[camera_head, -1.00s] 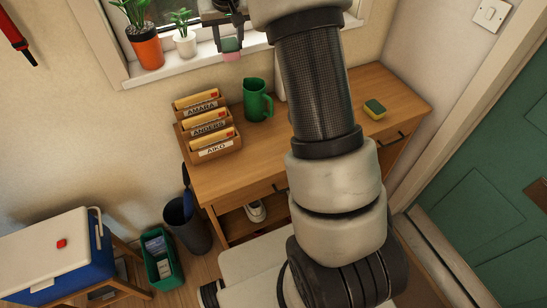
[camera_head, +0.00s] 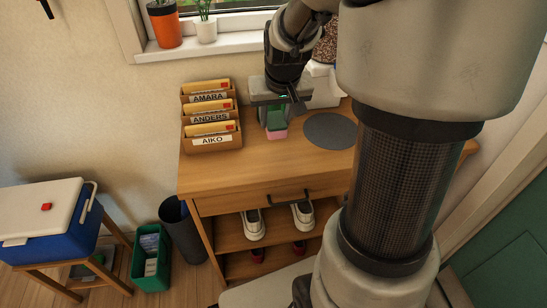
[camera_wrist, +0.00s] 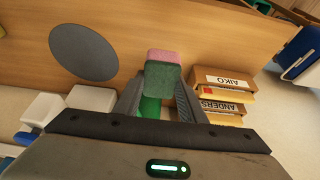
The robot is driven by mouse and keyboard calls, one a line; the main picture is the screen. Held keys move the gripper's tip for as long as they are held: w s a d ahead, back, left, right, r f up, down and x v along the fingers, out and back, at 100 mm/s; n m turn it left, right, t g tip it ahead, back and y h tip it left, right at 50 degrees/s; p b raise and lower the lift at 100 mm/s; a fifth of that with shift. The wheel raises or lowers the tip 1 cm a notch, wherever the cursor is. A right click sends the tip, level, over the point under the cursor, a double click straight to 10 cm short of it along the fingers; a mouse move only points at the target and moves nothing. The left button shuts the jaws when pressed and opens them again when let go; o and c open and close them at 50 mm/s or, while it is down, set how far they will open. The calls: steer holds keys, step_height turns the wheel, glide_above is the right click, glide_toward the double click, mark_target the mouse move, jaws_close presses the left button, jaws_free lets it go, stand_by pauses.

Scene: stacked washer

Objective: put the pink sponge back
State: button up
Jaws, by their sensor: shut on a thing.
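The pink sponge (camera_head: 277,134) has a pink end and a green part. My gripper (camera_head: 274,110) is shut on it, over the desk top between the letter rack and a dark grey round mat (camera_head: 330,131). In the wrist view the sponge (camera_wrist: 163,70) sticks out between the two fingers, pink end outward. Whether the sponge touches the desk top (camera_head: 225,170) is not clear. A green thing (camera_wrist: 150,107) shows behind the sponge between the fingers in the wrist view, mostly hidden.
The letter rack (camera_head: 212,140) stands just left of my gripper. A white container (camera_head: 325,85) stands behind the mat. Shoes (camera_head: 253,225) sit on the shelf below. A bin (camera_head: 185,228), green box (camera_head: 151,260) and cooler (camera_head: 45,220) stand at left. The desk front is clear.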

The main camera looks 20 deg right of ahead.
steer(key=shift+f+b, duration=1.5)
steer(key=shift+f, duration=3.6)
steer(key=o, duration=1.1)
steer(key=shift+r, duration=0.1)
steer(key=shift+r, duration=0.1)
